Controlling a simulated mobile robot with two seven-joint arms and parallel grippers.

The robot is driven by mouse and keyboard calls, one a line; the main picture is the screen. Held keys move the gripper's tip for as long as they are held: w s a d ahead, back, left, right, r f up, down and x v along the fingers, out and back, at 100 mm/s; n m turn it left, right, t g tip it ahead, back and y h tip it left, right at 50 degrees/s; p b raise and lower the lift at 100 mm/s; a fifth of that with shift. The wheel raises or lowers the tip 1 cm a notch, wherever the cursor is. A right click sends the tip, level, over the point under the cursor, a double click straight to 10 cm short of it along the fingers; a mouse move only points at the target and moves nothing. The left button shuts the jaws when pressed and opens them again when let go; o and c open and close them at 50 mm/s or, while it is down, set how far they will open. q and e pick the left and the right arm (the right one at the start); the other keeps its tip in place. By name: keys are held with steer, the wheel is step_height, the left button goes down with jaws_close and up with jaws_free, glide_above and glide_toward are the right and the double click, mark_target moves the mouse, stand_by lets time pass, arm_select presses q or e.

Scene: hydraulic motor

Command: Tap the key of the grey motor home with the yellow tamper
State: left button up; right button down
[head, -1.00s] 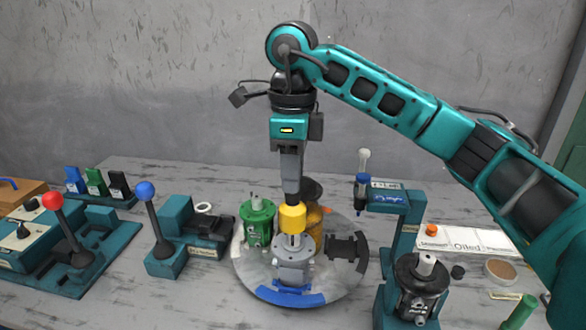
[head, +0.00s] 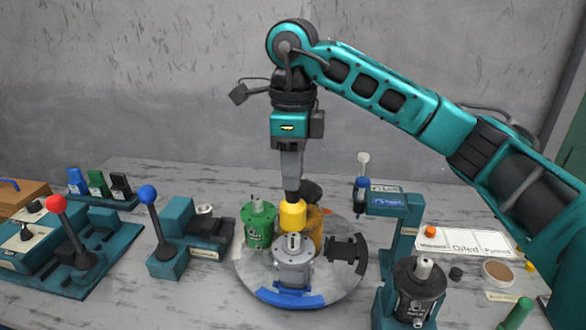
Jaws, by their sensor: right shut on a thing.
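The grey motor (head: 293,266) stands upright on the round turntable (head: 348,285), at its front by the blue segment. Its shaft points up; I cannot make out the key. My right gripper (head: 292,192) points straight down above and just behind the grey motor and is shut on the yellow tamper (head: 292,214). The tamper's yellow head is right by the top of the motor's shaft; I cannot tell whether they touch. My left gripper is not in view.
A green motor (head: 258,225) and an orange-yellow one (head: 315,230) stand on the turntable, with a black fixture (head: 347,250) at right. A teal press (head: 398,250) with a black motor (head: 418,290) stands right. Lever stations with red (head: 56,203) and blue (head: 147,194) knobs stand left.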

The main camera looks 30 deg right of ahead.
stand_by(0.3)
steer(key=shift+f, duration=0.2)
steer(key=shift+f+b, duration=0.6)
steer(key=shift+f, duration=0.05)
step_height(320, 180, down, 3)
steer(key=shift+r+b, duration=0.2)
steer(key=shift+b, duration=0.75)
steer(key=shift+r+p, duration=1.8)
steer(key=shift+r, duration=0.45)
steer(key=shift+f, duration=0.1)
